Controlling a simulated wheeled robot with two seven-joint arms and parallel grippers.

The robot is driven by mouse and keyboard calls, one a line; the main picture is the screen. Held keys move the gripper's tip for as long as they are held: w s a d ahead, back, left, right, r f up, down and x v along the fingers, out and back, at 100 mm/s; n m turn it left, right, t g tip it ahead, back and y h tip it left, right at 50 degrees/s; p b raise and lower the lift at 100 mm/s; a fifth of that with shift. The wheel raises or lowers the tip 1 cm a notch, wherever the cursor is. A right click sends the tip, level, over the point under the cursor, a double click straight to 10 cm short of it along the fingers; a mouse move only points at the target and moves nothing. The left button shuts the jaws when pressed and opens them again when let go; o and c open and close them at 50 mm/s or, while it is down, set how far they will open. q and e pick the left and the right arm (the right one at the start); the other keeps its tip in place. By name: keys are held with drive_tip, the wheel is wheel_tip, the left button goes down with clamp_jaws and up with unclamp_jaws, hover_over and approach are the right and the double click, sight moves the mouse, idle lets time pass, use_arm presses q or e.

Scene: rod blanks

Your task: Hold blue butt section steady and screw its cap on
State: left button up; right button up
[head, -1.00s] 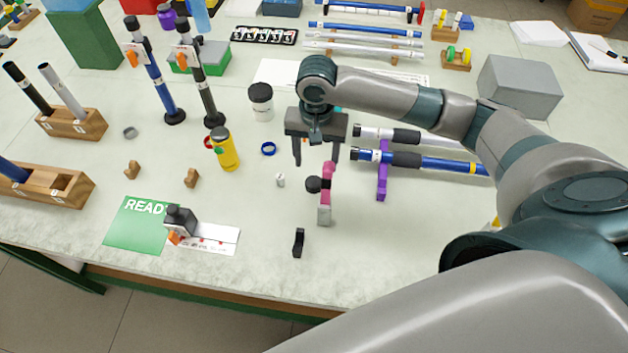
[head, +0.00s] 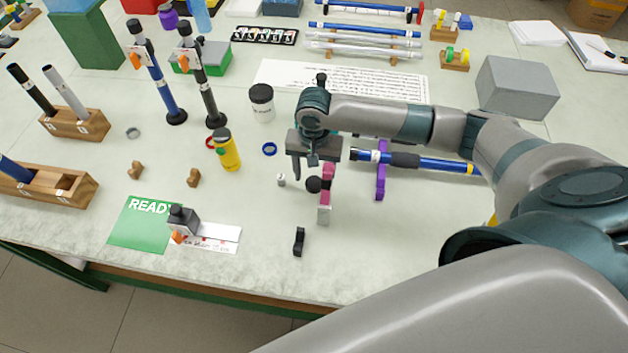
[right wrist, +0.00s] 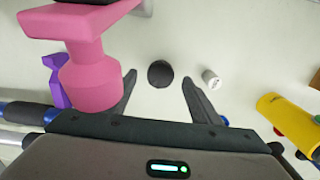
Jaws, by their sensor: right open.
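The blue rod section (head: 445,164) with a black grip lies across a purple rest (head: 380,185), right of my right gripper. Part of it shows at the left of the right wrist view (right wrist: 25,113). A small round black cap-like piece (head: 313,184) sits beside a pink and grey stand (head: 326,200). In the right wrist view this black piece (right wrist: 161,74) appears between the fingertips, apart from both. My right gripper (head: 312,172) is open and empty, pointing down above it. My left gripper is not in view.
A small white cylinder (head: 281,180) and blue ring (head: 269,149) lie left of the gripper. A black bracket (head: 299,241) is in front. A grey box (head: 517,88) stands back right. The front right tabletop is clear.

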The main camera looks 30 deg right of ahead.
sight(314, 182)
drive_tip(key=shift+f, duration=1.35)
drive_tip(key=shift+c, duration=0.6)
drive_tip(key=c, duration=1.1)
drive_tip(key=shift+r, duration=0.1)
wheel_tip(314, 182, up, 10)
drive_tip(key=shift+f+b, duration=0.1)
drive_tip(key=shift+b, duration=0.9)
